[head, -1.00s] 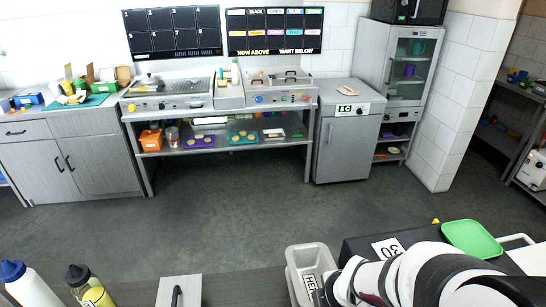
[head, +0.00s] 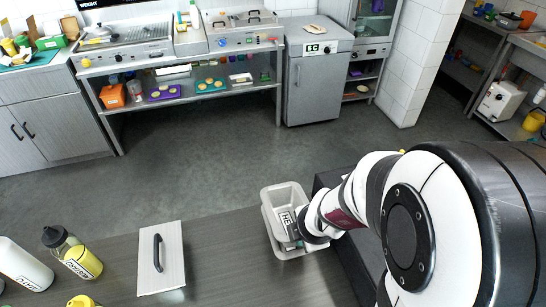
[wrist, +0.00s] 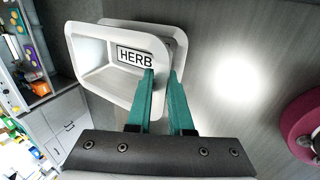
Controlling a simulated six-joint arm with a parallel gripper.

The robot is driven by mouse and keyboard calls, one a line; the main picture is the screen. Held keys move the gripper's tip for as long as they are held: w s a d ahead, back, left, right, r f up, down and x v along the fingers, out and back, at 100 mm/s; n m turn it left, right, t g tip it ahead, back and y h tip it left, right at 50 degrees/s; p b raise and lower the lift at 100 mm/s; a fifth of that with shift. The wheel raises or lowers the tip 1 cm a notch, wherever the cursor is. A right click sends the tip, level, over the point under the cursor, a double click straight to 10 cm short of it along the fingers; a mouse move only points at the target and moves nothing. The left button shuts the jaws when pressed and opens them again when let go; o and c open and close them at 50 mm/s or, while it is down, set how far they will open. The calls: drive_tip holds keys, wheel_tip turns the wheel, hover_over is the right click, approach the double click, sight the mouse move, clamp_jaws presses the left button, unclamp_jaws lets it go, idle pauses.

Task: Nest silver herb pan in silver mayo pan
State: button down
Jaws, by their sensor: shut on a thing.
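The herb pan is a light silver-grey pan with a white HERB label (wrist: 128,80); in the head view it is at the bottom centre (head: 282,205). My gripper (wrist: 161,76) has its teal fingers shut on the pan's wall beside the label. In the head view my gripper (head: 300,232) is at the pan's right side. A second pale pan rim (wrist: 180,36) shows just behind the herb pan, and a lower rim (head: 290,255) shows under it in the head view. No label is readable on this second pan. How deep the herb pan sits in it cannot be told.
A grey lid with a black handle (head: 160,262) lies on the counter (head: 225,260) to the left. A mustard bottle (head: 75,255) and a white bottle (head: 20,265) are farther left. A dark box (head: 330,180) stands right of the pans, by my arm. Counter between lid and pans is clear.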

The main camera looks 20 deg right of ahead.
drive_tip(key=shift+w, duration=0.1)
drive_tip(key=shift+w, duration=0.4)
drive_tip(key=shift+f, duration=0.8)
idle(1.4)
idle(0.7)
drive_tip(key=c, duration=0.7)
unclamp_jaws()
drive_tip(key=shift+c, duration=0.2)
drive_tip(key=v, duration=0.7)
